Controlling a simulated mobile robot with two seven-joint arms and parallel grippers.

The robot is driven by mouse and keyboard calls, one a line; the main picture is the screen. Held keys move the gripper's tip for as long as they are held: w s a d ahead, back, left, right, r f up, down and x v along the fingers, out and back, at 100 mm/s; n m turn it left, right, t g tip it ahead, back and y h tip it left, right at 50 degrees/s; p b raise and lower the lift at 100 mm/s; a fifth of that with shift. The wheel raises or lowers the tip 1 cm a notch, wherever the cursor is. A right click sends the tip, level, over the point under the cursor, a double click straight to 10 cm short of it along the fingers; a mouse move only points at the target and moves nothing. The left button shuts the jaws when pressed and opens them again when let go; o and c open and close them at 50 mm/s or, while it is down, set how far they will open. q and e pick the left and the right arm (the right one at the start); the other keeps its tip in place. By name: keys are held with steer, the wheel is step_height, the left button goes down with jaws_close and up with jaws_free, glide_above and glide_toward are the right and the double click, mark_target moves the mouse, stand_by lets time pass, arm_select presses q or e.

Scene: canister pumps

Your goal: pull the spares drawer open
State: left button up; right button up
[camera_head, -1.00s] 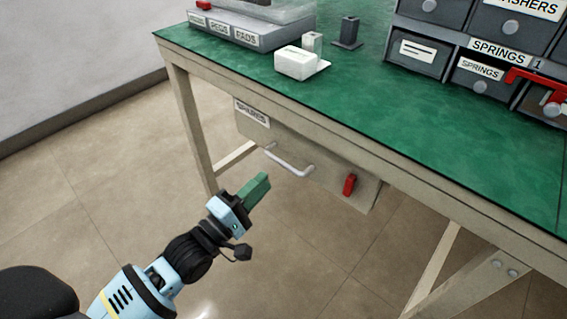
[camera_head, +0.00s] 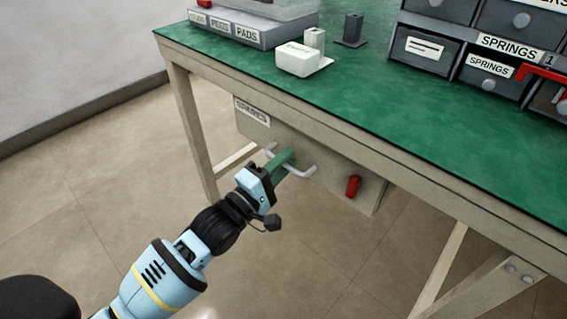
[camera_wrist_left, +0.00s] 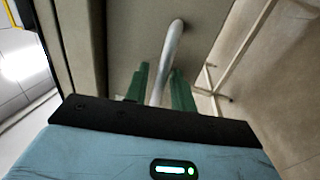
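The spares drawer (camera_head: 325,172) hangs under the green bench top, with a "SPARES" label at its left end. Its front looks closed. A pale bar handle (camera_head: 301,173) runs along the front. A red latch-like piece (camera_head: 353,186) sits right of the handle. My right gripper is not in view.
The green-topped bench (camera_head: 400,135) has pale legs on both sides. The floor in front of the drawer is clear.

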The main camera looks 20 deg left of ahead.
arm_select(q)
jaws_close()
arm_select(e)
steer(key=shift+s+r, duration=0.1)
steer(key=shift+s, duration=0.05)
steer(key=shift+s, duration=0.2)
arm_select(q)
steer(key=shift+s, duration=0.1)
